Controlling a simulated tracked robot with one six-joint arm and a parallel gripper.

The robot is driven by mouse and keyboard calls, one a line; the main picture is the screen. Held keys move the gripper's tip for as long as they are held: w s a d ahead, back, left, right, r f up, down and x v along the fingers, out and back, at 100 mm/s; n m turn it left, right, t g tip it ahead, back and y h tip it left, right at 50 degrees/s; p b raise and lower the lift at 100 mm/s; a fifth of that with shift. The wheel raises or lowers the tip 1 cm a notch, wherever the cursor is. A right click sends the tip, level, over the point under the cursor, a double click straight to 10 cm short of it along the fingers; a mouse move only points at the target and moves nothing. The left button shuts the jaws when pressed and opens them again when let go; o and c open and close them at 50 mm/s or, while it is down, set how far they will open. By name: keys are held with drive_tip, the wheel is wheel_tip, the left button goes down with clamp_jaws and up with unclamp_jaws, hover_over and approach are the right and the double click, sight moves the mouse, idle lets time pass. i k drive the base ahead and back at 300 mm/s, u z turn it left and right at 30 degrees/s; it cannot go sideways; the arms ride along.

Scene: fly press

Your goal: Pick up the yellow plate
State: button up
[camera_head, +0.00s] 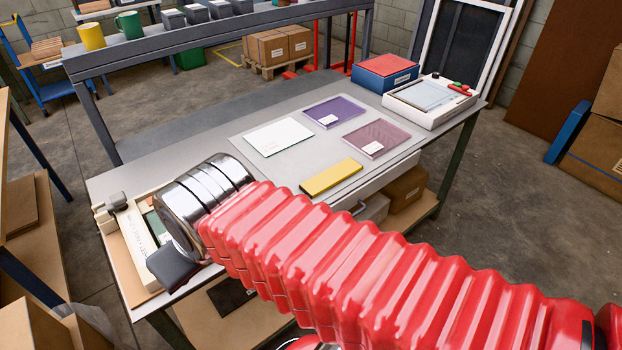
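The yellow plate (331,177) is a flat, narrow bar near the front edge of the grey bench (230,128). One dark finger-like part shows. The wrist hides much of the gripper, so its opening is unclear. I see nothing held in it.
A white device with a green panel (157,228) lies under my gripper. A white panel (277,137), purple panels (335,111) (376,138), a blue-red box (384,73) and a framed screen (430,98) occupy the bench's right side. A dark raised shelf (230,32) runs behind.

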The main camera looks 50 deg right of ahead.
sight(313, 188)
drive_tip(key=u, duration=1.4)
drive_tip(key=k, duration=1.5)
drive_tip(key=z, duration=1.1)
drive_tip(key=i, duration=0.2)
drive_tip(key=z, duration=0.15)
